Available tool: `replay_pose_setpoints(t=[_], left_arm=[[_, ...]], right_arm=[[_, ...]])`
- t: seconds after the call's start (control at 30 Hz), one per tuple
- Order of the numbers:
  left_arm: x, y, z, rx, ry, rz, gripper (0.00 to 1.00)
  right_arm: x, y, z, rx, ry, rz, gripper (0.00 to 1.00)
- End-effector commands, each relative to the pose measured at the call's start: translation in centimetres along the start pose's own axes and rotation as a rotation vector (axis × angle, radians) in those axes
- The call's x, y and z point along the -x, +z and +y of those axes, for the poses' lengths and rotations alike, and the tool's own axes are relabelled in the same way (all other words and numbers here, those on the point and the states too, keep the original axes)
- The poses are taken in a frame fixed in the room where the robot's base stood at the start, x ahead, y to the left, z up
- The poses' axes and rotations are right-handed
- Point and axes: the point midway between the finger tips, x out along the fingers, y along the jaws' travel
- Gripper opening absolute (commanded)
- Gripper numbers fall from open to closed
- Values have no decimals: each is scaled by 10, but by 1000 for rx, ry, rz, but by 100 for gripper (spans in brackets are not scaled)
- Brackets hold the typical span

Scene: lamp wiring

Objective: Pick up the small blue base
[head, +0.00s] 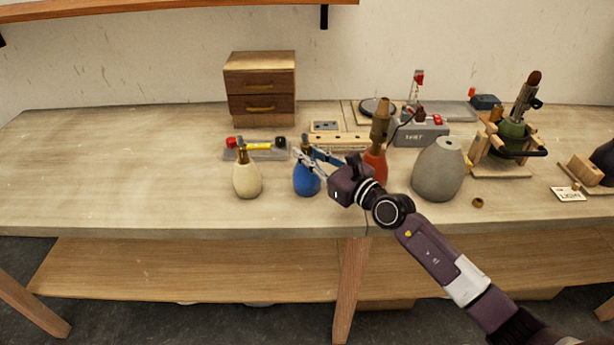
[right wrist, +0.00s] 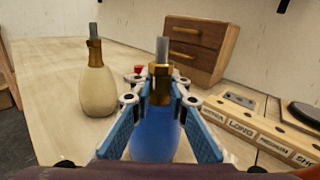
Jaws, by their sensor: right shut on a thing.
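The small blue base (head: 307,182) stands upright on the workbench, left of the red base (head: 375,165). It has a brass neck with a grey rod on top. My right gripper (head: 305,156) reaches it from the right and is shut around its neck. In the right wrist view the blue base (right wrist: 156,138) sits between the blue fingers, and the gripper (right wrist: 160,98) closes on the brass collar. The base appears to rest on the bench; I cannot tell if there is a gap under it. My left gripper is not in view.
A cream base (head: 246,180) stands close on the left. A large grey base (head: 438,168) and a small brass ring (head: 477,202) are to the right. A wooden drawer box (head: 261,88) and a slotted wooden rack (head: 338,140) are behind. The bench's left side is clear.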

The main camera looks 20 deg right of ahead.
Motion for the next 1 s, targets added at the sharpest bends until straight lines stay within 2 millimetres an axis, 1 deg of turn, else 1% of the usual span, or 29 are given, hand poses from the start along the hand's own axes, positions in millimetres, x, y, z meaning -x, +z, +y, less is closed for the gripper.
replay_pose_setpoints(t=[0.1, 0.13, 0.37, 0.47, 0.57, 0.67, 0.77, 0.83, 1.0], left_arm=[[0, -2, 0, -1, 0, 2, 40], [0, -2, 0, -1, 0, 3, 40], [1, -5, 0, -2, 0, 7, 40], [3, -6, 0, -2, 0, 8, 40], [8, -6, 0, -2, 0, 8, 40], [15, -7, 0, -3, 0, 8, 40], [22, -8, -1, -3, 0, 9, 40], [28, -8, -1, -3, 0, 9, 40], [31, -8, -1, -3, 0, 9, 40]], right_arm=[[0, 0, 0, 0, 0, 0, 0], [0, 4, -1, 1, -2, -7, 0], [0, 4, -1, 1, -2, -7, 0], [0, 9, -1, 1, -2, -8, 0], [-1, 18, -1, 0, 0, -9, 0], [0, 33, -2, 0, -1, -11, 0], [-1, 53, -3, -1, -1, -13, 0], [0, 71, -6, 0, -3, -13, 0], [0, 118, -9, 3, -2, -16, 0]])
